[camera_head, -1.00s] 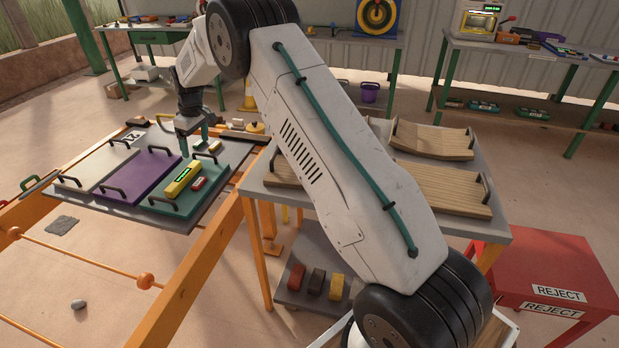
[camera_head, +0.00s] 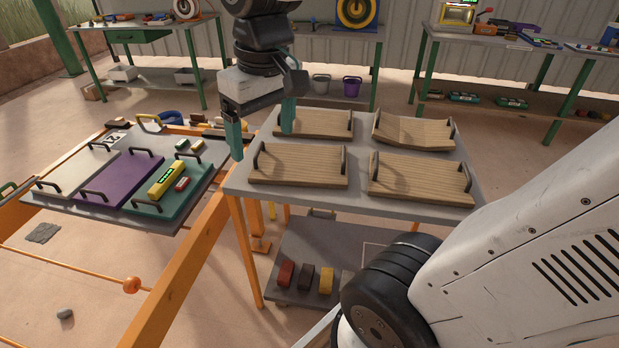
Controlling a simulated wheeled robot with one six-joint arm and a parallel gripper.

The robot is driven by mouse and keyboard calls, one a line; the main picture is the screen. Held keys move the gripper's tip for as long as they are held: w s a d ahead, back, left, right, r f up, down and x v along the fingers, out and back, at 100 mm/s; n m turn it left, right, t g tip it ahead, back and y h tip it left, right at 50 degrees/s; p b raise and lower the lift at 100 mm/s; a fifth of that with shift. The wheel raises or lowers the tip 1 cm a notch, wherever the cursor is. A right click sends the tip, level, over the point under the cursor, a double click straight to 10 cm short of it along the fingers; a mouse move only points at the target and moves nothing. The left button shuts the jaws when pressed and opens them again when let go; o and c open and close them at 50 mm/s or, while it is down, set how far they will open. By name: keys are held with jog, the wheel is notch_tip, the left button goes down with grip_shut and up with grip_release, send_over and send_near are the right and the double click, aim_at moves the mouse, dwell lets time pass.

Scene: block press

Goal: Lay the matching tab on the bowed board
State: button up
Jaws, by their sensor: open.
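Four wooden boards with dark end handles lie on a grey table. The back right board (camera_head: 412,134) is bowed, its middle dipping below its ends. The back left board (camera_head: 318,124), front left board (camera_head: 300,166) and front right board (camera_head: 420,178) look flat. No tab shows on any of them. My gripper (camera_head: 262,138) is open and empty, fingers down, above the table's left back edge, left of the bowed board.
The left panel holds a white plate (camera_head: 80,165), a purple plate (camera_head: 118,180) and a teal plate (camera_head: 190,200). A yellow block (camera_head: 166,181) and a red block (camera_head: 182,184) lie on the teal one. Several coloured blocks sit on the lower shelf (camera_head: 285,250).

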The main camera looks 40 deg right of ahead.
jog(key=s+f+m, duration=0.1)
jog(key=s+f, duration=0.3)
jog(key=s, duration=0.6)
jog(key=shift+s+d, duration=0.15)
jog(key=shift+d, duration=0.05)
dwell(0.5)
